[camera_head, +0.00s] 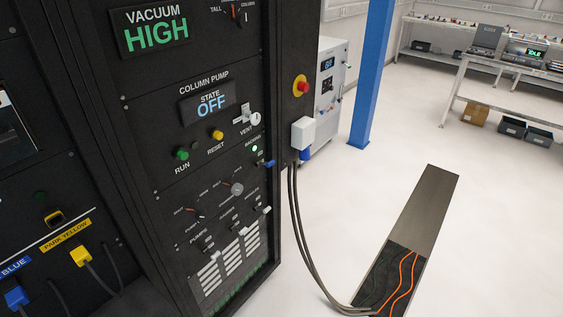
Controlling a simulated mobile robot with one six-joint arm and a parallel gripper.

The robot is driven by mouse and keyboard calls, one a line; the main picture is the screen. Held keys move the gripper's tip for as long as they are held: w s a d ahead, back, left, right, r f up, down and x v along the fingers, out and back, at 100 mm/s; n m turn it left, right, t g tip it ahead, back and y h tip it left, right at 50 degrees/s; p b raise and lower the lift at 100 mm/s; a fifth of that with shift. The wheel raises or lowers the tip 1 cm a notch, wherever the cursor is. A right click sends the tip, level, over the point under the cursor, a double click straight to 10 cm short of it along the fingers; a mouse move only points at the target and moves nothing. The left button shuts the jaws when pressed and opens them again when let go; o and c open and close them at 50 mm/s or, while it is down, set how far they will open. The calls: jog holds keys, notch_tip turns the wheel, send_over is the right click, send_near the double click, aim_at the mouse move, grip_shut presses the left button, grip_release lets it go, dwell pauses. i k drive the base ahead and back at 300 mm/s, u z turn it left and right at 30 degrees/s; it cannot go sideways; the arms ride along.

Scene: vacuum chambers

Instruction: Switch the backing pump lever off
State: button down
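In the head view, a small label that reads BACKING (253,141) is on the right edge of the black rack panel. A lit green lamp (254,149) is just below it. A small lever with a blue tip (268,163) sticks out below the lamp, close to the panel's right edge. It is too small to read which setting it points to. The column pump display (211,105) above left reads STATE OFF. My gripper is not in view.
Green RUN (182,154) and yellow RESET (217,135) buttons and a VENT handle (255,119) are near the lever. A red emergency button (301,86) and a white box with cables (303,133) are on the rack's side. The floor (350,205) right of the rack is largely clear, with a cable trench (428,205).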

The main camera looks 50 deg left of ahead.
aim_at(259, 163)
jog(key=u, duration=0.1)
jog(key=i, duration=0.3)
jog(key=z, duration=1.1)
jog(key=k, duration=0.2)
jog(key=u, duration=4.15)
jog(key=i, duration=0.3)
jog(key=u, duration=0.15)
